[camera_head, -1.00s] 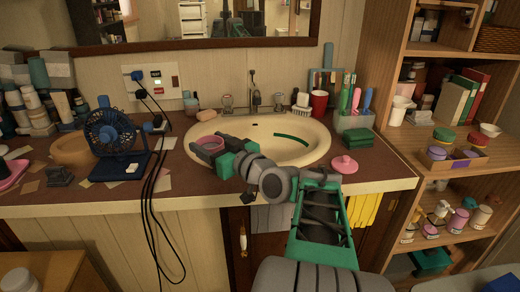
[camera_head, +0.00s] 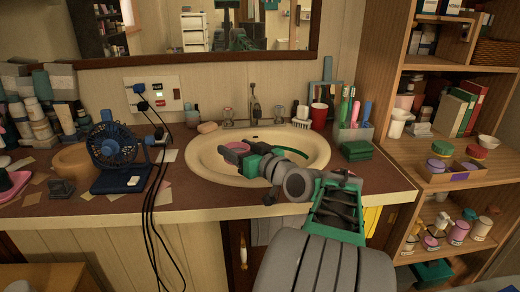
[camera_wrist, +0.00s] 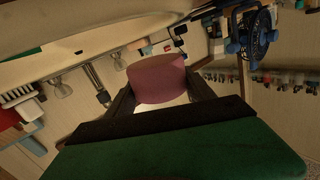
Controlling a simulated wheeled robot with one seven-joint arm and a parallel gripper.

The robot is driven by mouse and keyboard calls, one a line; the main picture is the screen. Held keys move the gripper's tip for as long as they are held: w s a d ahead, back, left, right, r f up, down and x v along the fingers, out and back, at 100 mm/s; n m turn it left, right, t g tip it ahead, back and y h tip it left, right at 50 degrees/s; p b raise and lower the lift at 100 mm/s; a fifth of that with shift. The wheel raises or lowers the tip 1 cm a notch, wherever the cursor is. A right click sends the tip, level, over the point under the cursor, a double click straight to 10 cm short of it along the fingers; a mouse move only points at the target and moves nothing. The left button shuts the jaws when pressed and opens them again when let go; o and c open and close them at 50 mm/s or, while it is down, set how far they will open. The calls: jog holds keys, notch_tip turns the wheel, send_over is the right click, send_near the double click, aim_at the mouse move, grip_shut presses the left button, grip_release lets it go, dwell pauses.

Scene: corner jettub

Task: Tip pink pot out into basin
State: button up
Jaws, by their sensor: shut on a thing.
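The pink pot (camera_head: 239,146) is held over the left-middle part of the cream basin (camera_head: 203,171). In the head view it is mostly hidden behind my gripper (camera_head: 234,153). In the wrist view the pot (camera_wrist: 157,82) sits between the two dark fingers, which are shut on its sides. The wrist picture is strongly tilted. The pot's opening and contents do not show, and I cannot tell its exact tilt. A dark green strip (camera_head: 296,152) shows inside the basin on the right.
The tap (camera_head: 255,112) stands behind the basin, with soap (camera_head: 207,127) and a red cup (camera_head: 319,114) near the rim. A blue fan (camera_head: 115,150) with hanging cables is on the left. A holder (camera_head: 353,133) with several upright items and a green stack (camera_head: 356,151) are on the right.

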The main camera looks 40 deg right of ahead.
jog(key=shift+w+d+f+m+g+y+p, duration=0.15)
jog(key=shift+d+m+p, duration=0.45)
jog(key=shift+p, duration=0.55)
jog(key=shift+w+d+f+m+g+y+p, duration=0.15)
jog(key=shift+d+m+p, duration=0.4)
jog(key=shift+p, duration=0.6)
jog(key=shift+d+f, duration=0.15)
jog(key=shift+f, duration=0.15)
jog(key=shift+w+d+f+m+g+y+p, duration=0.25)
jog(key=shift+d+f+m+p, duration=0.4)
jog(key=shift+p, duration=0.65)
jog(key=shift+w+d+f+m+g+y+p, duration=0.15)
jog(key=shift+w+d+f+m+p, duration=0.15)
jog(key=shift+d+m+p, duration=0.8)
jog(key=shift+w+d+r+m+g+y+p, duration=0.2)
jog(key=shift+r+m+g+y+p, duration=0.35)
jog(key=shift+p, duration=2.15)
jog(key=shift+d+r+m+y+p, duration=0.1)
jog(key=shift+d+m+y+p, duration=0.15)
jog(key=shift+m+p, duration=0.85)
jog(key=shift+d+m+y+p, duration=0.2)
jog(key=shift+m+p, duration=0.35)
jog(key=shift+p, duration=1.05)
